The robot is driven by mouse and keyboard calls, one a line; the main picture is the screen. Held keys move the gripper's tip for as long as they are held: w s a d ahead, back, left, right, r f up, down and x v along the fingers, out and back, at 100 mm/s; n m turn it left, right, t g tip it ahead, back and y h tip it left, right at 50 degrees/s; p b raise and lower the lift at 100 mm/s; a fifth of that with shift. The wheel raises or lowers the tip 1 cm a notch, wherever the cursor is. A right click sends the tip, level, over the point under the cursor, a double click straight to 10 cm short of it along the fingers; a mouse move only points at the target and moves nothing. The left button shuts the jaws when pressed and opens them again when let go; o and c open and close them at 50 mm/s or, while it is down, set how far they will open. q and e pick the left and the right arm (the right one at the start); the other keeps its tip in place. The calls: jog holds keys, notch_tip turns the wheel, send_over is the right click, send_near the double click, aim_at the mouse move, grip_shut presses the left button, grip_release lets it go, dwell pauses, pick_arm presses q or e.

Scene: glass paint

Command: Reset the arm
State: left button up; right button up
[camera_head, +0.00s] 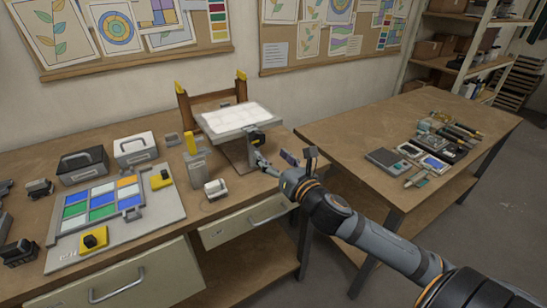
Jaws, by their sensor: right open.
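My right arm comes in from the lower right and reaches to the left workbench. Its gripper (268,165) is open, at the bench's right end, just below and right of a tilted stand with a pale glass panel (240,118). The fingers are small and partly hard to make out against the stand's grey base. I cannot tell whether they touch the stand. I see nothing held between them. My left gripper is not in view.
A tray of coloured glass panes (175,210) lies on the left bench, with yellow-black clamps, a black box (82,166) and a white box (135,149) around it. The right table (340,138) holds several small tools. A gap separates the two tables.

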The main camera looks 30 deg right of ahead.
dwell(0.3)
jog(key=s+d+f+m+g+h, duration=0.1)
jog(key=s+f+m+g+h, duration=0.15)
jog(key=f+m, duration=0.55)
jog(key=s+d+f+m+g+h, duration=0.1)
jog(key=s+d+f+m+g, duration=0.1)
jog(key=s+f+m+g, duration=0.5)
jog(key=s+a+f+m+g+y, duration=0.2)
jog(key=s+a+f+m+g, duration=0.4)
jog(key=s+f+m, duration=0.9)
notch_tip(320, 180, down, 19)
jog(key=d+m+p, duration=0.2)
jog(key=m+p, duration=0.1)
jog(key=s+d+f+g+p, duration=0.1)
jog(key=s+f+p, duration=0.1)
jog(key=s+f, duration=1.2)
jog(key=s, duration=0.4)
jog(key=shift+s+d+f, duration=0.15)
jog(key=shift+d+f, duration=0.05)
jog(key=shift+d, duration=0.1)
